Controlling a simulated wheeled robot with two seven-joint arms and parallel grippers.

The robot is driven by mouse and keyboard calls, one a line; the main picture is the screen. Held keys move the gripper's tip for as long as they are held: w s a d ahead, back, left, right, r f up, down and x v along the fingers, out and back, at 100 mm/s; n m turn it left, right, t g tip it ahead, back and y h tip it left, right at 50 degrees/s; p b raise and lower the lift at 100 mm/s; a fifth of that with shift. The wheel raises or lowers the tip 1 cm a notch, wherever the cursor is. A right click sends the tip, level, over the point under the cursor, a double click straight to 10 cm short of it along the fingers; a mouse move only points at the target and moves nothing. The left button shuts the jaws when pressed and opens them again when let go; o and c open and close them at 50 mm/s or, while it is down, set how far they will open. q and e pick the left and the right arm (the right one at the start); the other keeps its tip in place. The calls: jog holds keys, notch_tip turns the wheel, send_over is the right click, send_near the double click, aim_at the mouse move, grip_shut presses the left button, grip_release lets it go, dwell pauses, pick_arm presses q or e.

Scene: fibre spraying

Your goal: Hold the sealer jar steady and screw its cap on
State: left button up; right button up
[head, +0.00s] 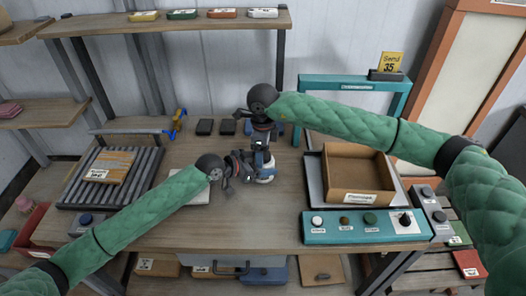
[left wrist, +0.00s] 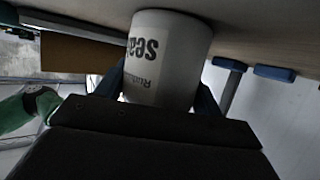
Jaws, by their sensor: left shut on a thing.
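The sealer jar (head: 266,179) stands on the wooden workbench near its middle. In the left wrist view the white jar (left wrist: 168,60) shows dark lettering and fills the space between my left fingers. My left gripper (head: 258,165) comes in from the left and is shut on the jar's side. My right gripper (head: 261,136) points down directly above the jar. Its fingers are small and dark here, so I cannot tell whether they grip anything. I cannot make out the cap; the jar's top is largely hidden by the grippers.
A brown cardboard box (head: 350,196) sits right of the jar, behind a teal button panel (head: 365,228). A ribbed dark rack (head: 75,191) bears a brown package at left. Small dark blocks (head: 205,127) lie behind the grippers. A teal frame (head: 303,95) stands at back right.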

jog(key=shift+r, duration=2.25)
jog(key=shift+c, duration=0.4)
